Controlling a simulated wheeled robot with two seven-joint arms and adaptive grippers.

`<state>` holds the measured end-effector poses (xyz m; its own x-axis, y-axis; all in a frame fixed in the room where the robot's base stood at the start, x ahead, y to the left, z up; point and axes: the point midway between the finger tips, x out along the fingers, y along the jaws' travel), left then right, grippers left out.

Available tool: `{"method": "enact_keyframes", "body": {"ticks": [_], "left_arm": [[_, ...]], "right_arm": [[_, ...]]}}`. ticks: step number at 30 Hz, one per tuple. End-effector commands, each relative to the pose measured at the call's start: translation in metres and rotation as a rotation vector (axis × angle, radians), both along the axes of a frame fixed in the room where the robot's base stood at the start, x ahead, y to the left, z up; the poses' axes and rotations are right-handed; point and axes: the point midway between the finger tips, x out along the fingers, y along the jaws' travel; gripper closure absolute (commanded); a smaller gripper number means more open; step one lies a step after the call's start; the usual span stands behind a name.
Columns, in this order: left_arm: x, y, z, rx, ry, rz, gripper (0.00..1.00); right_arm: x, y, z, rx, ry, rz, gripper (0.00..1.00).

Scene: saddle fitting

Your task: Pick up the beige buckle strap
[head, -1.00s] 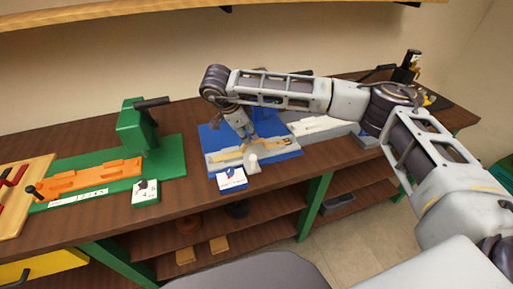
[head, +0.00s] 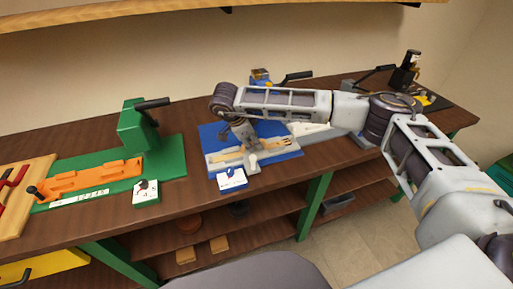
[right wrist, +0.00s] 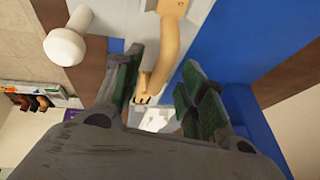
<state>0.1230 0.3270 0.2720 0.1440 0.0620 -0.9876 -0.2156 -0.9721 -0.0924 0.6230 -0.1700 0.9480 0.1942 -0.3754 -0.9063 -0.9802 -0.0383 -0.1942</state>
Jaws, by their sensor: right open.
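The beige buckle strap (head: 274,146) lies on a light grey fixture on the blue board (head: 210,133) in the head view. My right gripper (head: 249,158) points down over the strap's middle and hides part of it. In the right wrist view the strap (right wrist: 168,55) runs down between the two green-padded fingers of my right gripper (right wrist: 160,85), which are open, one on each side. A dark toothed end of the strap shows between them. I cannot tell whether either finger touches it. My left gripper is in neither view.
A white knob (right wrist: 64,46) stands beside the strap, left of the fingers. A white card block (head: 231,179) sits at the blue board's front corner. A green press (head: 137,128) with an orange fixture (head: 90,179) stands to the left. A lever (head: 297,76) rises behind my right arm.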

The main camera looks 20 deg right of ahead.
Motion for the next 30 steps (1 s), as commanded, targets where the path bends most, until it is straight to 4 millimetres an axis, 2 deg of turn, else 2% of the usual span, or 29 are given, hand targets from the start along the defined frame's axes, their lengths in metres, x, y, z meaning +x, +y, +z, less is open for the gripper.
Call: {"method": "enact_keyframes", "body": {"ticks": [3,8,21,23,30], "left_arm": [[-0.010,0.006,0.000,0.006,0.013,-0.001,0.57],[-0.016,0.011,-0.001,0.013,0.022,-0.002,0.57],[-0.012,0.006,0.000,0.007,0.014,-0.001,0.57],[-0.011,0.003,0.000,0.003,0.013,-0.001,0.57],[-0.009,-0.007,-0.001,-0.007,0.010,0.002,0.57]], "right_arm": [[0.003,-0.005,-0.011,0.000,0.000,-0.001,0.59],[0.004,-0.008,-0.019,-0.001,0.000,-0.001,0.59],[0.004,-0.008,-0.019,0.000,0.000,-0.001,0.59],[0.004,-0.008,-0.019,0.000,0.000,-0.001,0.64],[0.004,-0.008,-0.019,0.000,-0.001,-0.001,0.95]]}}
